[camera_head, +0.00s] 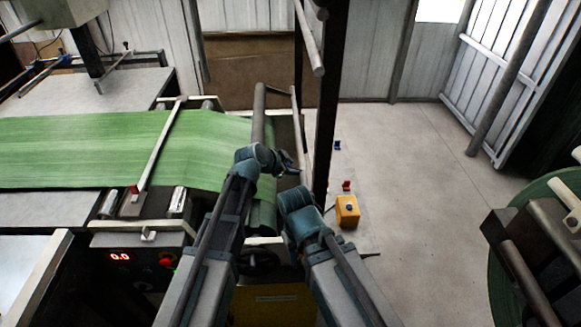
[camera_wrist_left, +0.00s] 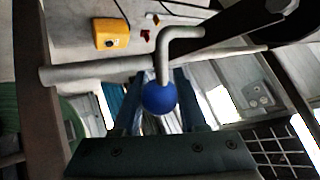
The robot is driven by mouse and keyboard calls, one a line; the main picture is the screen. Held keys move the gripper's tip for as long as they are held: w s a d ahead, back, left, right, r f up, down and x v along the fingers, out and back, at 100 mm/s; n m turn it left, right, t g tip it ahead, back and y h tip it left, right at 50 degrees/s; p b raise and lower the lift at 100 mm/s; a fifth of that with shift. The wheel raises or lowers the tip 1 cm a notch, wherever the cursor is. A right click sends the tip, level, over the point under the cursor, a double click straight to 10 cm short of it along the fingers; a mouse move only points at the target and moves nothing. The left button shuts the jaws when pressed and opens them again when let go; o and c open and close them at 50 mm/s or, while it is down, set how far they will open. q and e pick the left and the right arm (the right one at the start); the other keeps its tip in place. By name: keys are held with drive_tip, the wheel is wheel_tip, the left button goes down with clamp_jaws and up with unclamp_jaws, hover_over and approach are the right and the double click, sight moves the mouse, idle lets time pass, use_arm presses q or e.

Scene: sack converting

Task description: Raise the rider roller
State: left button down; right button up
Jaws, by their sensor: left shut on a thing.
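In the left wrist view a bent grey crank handle (camera_wrist_left: 165,62) ends in a blue ball knob (camera_wrist_left: 159,98). My left gripper (camera_wrist_left: 158,104) is shut on this knob, with a finger on either side. A pale grey bar or roller (camera_wrist_left: 90,72) runs across behind the handle; I cannot tell for sure that it is the rider roller. In the head view my left gripper (camera_head: 287,164) is at the right end of the machine, beside a grey roller (camera_head: 259,112) at the edge of the green web (camera_head: 205,150). My right gripper is hidden behind its own arm.
A dark upright post (camera_head: 330,100) stands just right of my left gripper. A yellow box (camera_head: 347,211) with a button lies on the floor beyond my right arm. A control panel (camera_head: 140,262) shows a red 0.0. A large green roll (camera_head: 545,190) stands at the far right. Open floor lies between.

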use_arm(q)
drive_tip(key=shift+w+d+r, duration=0.1)
drive_tip(key=shift+d, duration=0.1)
drive_tip(key=c, duration=0.8)
unclamp_jaws()
drive_tip(key=o, duration=0.3)
drive_tip(key=shift+o, duration=0.2)
drive_tip(key=shift+a, duration=0.1)
drive_tip(key=p+v, duration=0.9)
drive_tip(key=v, duration=0.4)
drive_tip(key=shift+s+a, duration=0.15)
drive_tip(key=shift+s, duration=0.2)
drive_tip(key=shift+r, duration=0.1)
